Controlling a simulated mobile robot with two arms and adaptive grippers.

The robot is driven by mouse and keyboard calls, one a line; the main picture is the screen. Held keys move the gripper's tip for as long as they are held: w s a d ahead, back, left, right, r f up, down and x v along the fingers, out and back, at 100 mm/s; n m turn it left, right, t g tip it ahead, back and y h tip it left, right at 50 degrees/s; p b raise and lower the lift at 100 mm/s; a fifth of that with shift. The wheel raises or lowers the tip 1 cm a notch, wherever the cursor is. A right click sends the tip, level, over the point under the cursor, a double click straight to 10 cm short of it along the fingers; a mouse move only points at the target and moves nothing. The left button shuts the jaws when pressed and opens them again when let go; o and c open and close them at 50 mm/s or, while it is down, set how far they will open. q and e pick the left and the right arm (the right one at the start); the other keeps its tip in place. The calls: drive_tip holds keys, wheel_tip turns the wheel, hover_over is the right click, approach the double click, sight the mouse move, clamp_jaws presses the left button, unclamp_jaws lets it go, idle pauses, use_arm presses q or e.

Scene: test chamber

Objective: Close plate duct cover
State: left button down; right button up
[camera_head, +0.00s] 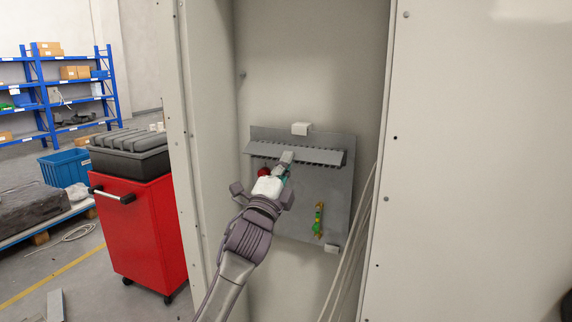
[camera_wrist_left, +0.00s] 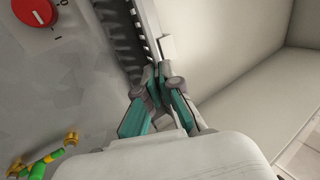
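The plate (camera_head: 335,190) is a grey panel on the back wall inside the cabinet. A slotted duct with a row of dark teeth runs across its upper part, and a flat grey duct cover (camera_head: 318,154) shows along it. In the left wrist view the toothed duct (camera_wrist_left: 122,40) runs up from the fingertips. My left gripper (camera_head: 287,166) is at the duct's lower edge, left of its middle. In the left wrist view its teal fingers (camera_wrist_left: 158,76) are together at the tips, beside a small pale block (camera_wrist_left: 167,46). I cannot tell whether anything thin is between them. My right gripper is not in view.
A red knob (camera_wrist_left: 36,13) and a green-yellow part (camera_head: 318,220) are on the plate. Cabinet side walls stand close on both sides, and pale cables (camera_head: 352,250) hang at the right. A red cart (camera_head: 140,230) stands outside at the left.

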use_arm(q)
drive_tip(key=c, duration=1.4)
unclamp_jaws()
drive_tip(key=shift+w+f, duration=0.15)
drive_tip(key=shift+f, duration=0.05)
drive_tip(key=shift+o, duration=0.2)
drive_tip(key=shift+r, duration=0.1)
drive_tip(key=v, duration=1.2)
